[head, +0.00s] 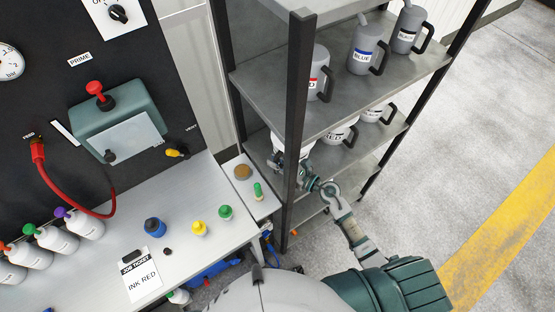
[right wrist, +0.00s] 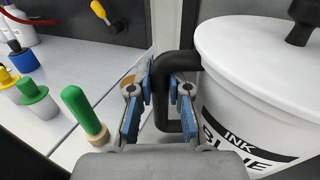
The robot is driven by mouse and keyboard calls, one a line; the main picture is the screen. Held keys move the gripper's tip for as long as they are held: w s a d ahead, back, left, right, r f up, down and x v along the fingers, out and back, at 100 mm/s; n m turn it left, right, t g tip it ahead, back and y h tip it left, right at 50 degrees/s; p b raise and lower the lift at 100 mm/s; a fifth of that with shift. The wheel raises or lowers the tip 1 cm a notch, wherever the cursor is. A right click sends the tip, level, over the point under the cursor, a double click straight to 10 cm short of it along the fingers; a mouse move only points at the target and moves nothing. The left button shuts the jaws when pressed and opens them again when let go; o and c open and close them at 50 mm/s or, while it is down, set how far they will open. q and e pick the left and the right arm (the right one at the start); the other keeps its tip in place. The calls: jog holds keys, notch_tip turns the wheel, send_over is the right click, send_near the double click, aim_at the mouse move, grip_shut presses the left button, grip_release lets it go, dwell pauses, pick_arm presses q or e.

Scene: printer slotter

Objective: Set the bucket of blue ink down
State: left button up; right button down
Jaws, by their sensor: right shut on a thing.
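The bucket of blue ink (right wrist: 255,85) is white with a lid and a label reading INK BLUE, and it fills the right of the right wrist view. My right gripper (right wrist: 166,88) is shut on its black handle (right wrist: 180,62). In the head view the white bucket (head: 291,149) shows beside the rack's front post, partly hidden by it, at the left end of the middle shelf. My right gripper (head: 278,162) is just below it there. Whether the bucket's base touches the shelf is hidden. My left gripper is not in view.
Other white buckets (head: 342,134) stand farther along the middle shelf (head: 349,158). Grey jugs (head: 364,50) stand on the upper shelf. The dark post (head: 297,100) is close to my gripper. A bench (head: 190,250) at left holds small bottles and an INK RED job ticket (head: 139,277).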

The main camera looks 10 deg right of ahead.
jog(key=shift+a+r, duration=0.1)
jog(key=shift+r, duration=0.1)
jog(key=shift+f, duration=0.1)
jog(key=c, duration=1.4)
grip_release()
jog(key=shift+f, duration=0.15)
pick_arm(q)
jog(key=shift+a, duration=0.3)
pick_arm(e)
jog(key=shift+d, duration=0.2)
jog(key=b+v, duration=0.3)
jog(key=v, duration=0.7)
jog(key=shift+s+d, duration=0.2)
jog(key=shift+s, duration=0.2)
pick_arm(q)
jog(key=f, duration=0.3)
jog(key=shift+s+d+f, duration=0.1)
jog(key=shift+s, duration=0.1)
pick_arm(e)
jog(key=shift+s+d, duration=0.4)
jog(key=shift+d, duration=0.05)
